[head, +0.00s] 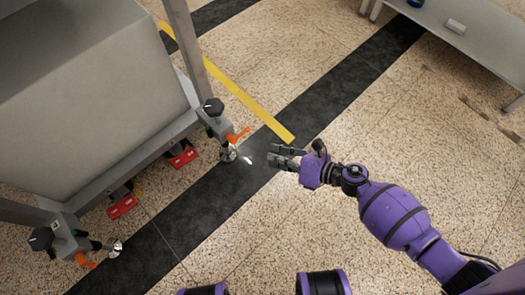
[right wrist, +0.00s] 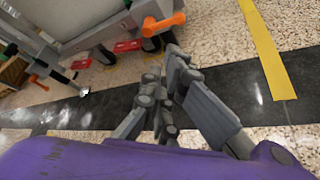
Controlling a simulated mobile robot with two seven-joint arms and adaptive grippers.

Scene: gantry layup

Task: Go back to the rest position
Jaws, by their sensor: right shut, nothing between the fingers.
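My right gripper (head: 283,157) is in the middle of the head view, at the end of my purple arm that comes in from the lower right. Its grey fingers are shut and hold nothing. It is over the black floor strip, a little to the right of the frame's near corner foot and apart from it. In the right wrist view the gripper's fingers (right wrist: 165,100) show from behind, with the frame's orange handle (right wrist: 164,23) beyond them. My left gripper is not in view.
A grey metal frame (head: 191,50) with a large pale panel (head: 90,90), black knobs and red pedals (head: 183,158) stands at the left. A yellow floor line (head: 247,98) runs beside it. A grey table (head: 475,30) is at the upper right. The speckled floor between is clear.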

